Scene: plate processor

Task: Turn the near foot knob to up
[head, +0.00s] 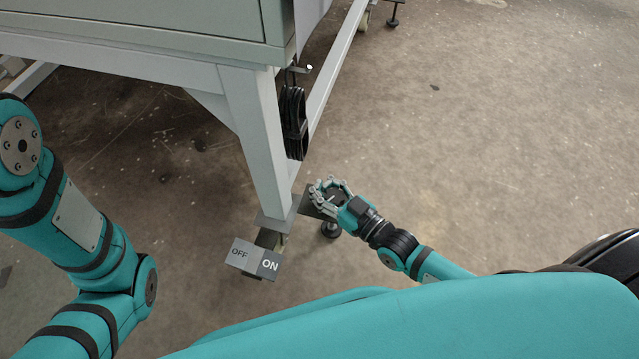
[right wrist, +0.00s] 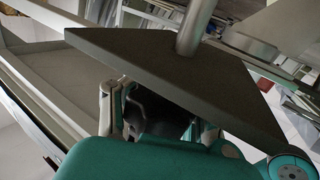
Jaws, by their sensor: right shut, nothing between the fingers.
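The near foot of the white machine leg has a dark bracket plate (head: 312,205) with a black round foot (head: 331,229) on the floor below it. My right gripper (head: 331,189) is at this bracket, its fingers over the plate's right end. A dark knob-like part shows among the fingers; its setting cannot be read. In the right wrist view the dark plate (right wrist: 185,82) with a metal rod (right wrist: 195,25) crosses just beyond the shut fingers. I cannot tell whether they touch it. My left arm shows at the left, but its gripper is outside the view.
A grey OFF/ON pedal block (head: 255,259) is at the leg's base, left of the gripper. A coiled black cable (head: 293,122) hangs on the white leg (head: 258,150). A caster and another foot (head: 394,20) stand farther back.

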